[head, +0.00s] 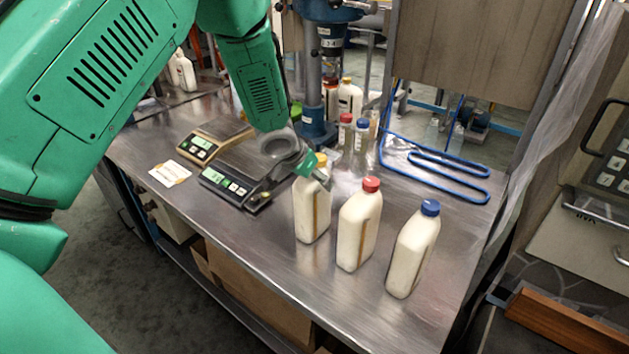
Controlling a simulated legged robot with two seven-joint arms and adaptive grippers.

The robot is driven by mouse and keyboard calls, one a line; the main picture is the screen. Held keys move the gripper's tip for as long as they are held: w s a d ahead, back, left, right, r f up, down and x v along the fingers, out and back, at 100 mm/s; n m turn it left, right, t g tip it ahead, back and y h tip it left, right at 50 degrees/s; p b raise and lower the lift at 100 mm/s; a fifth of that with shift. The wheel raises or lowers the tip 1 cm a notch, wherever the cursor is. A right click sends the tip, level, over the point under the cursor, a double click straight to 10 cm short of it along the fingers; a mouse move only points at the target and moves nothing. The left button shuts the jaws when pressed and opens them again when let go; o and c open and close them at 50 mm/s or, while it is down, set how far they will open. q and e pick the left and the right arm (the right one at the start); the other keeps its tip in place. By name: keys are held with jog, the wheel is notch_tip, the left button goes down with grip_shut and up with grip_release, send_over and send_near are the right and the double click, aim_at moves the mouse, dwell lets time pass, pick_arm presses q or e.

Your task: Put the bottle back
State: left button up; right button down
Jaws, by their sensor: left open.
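Three white bottles stand upright in a row near the front of the steel table (275,262). The left one, a bottle with a yellow cap (312,213), has a brown vertical strip on its side. Next to it stand a bottle with a red cap (358,228) and, rightmost, a bottle with a blue cap (412,254). My left gripper (317,174) is open at the top of the yellow-capped bottle and partly hides its neck and cap. I cannot tell whether its fingers touch the bottle. My right gripper is not in view.
Two digital scales (232,187) sit left of the bottles, with a white paper (170,173) beside them. Behind stand small bottles with red and blue caps (361,136) and a blue drill-press column (317,128). Blue bent tubing (440,172) lies at the right.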

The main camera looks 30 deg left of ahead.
pick_arm(q)
jog(key=a+v, duration=0.1)
jog(key=v, duration=0.8)
jog(key=s+d+f+g+h, duration=0.15)
jog(key=s+d+f, duration=0.25)
jog(key=s+f, duration=0.4)
jog(key=s+d+f+g, duration=0.2)
jog(key=s+d+f, duration=0.3)
jog(key=s+f, duration=0.35)
jog(key=s+f+g+y, duration=0.1)
jog(key=s+f, duration=0.2)
jog(key=s, duration=0.5)
jog(key=s+f+g+y, duration=0.1)
jog(key=s+f, duration=0.3)
jog(key=s, duration=0.5)
jog(key=shift+d+f+n, duration=0.3)
jog(key=shift+d, duration=0.15)
jog(key=shift+s+g, duration=0.1)
jog(key=shift+g, duration=0.15)
notch_tip(320, 180, down, 13)
jog(key=b, duration=1.2)
jog(key=shift+b, duration=0.35)
